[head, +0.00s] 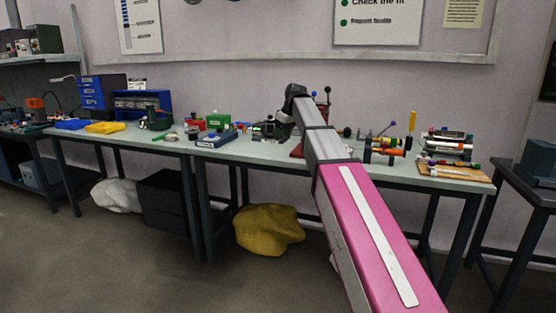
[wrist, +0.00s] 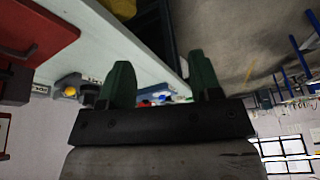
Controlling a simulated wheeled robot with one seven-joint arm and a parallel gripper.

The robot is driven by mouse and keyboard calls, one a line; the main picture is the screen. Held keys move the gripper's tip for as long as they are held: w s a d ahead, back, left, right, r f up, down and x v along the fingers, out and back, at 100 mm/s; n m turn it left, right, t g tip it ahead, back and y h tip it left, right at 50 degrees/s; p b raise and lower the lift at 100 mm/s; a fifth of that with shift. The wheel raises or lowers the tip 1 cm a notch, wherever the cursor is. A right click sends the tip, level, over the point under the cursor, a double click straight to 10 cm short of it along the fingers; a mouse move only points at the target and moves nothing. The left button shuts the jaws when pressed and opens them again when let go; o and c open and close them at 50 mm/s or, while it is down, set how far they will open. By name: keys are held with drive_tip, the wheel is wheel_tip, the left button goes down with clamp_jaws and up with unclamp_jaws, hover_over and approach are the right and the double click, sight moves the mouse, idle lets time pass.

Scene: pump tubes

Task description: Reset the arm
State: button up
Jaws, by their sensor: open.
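My arm stretches from the lower right of the head view up over the workbench (head: 232,147). My gripper (head: 268,130) is at the far end of it, small and partly hidden against the dark items on the bench. In the wrist view my gripper (wrist: 161,85) shows two green fingers standing well apart, with nothing between them but distant background. The wrist view looks tilted, with the bench edge at upper left and the floor at upper right.
The bench carries a blue drawer cabinet (head: 98,92), a yellow tray (head: 105,127), a blue box (head: 215,137) and a wooden board with tubes (head: 458,173). A yellow sack (head: 268,230) and a black crate (head: 163,198) sit below. The floor in front is clear.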

drive_tip(key=s+d+f+m, duration=0.2)
drive_tip(key=s+d+f, duration=0.1)
drive_tip(key=f, duration=0.5)
drive_tip(key=s+d+f+m, duration=0.1)
drive_tip(key=s+d+f, duration=0.15)
drive_tip(key=f, duration=0.65)
drive_tip(key=s+d+f+m+g+h, duration=0.1)
drive_tip(key=s+d+f+m, duration=0.2)
drive_tip(key=s+f, duration=0.9)
drive_tip(key=s+d+f+m+g+h, duration=0.1)
drive_tip(key=s+d+f+m, duration=0.3)
drive_tip(key=s+d+f, duration=0.4)
drive_tip(key=s+f+h, duration=0.1)
drive_tip(key=s+f, duration=0.4)
drive_tip(key=f, duration=0.3)
drive_tip(key=shift+s+d+m, duration=0.2)
drive_tip(key=shift+d+m, duration=0.1)
drive_tip(key=shift+d, duration=0.05)
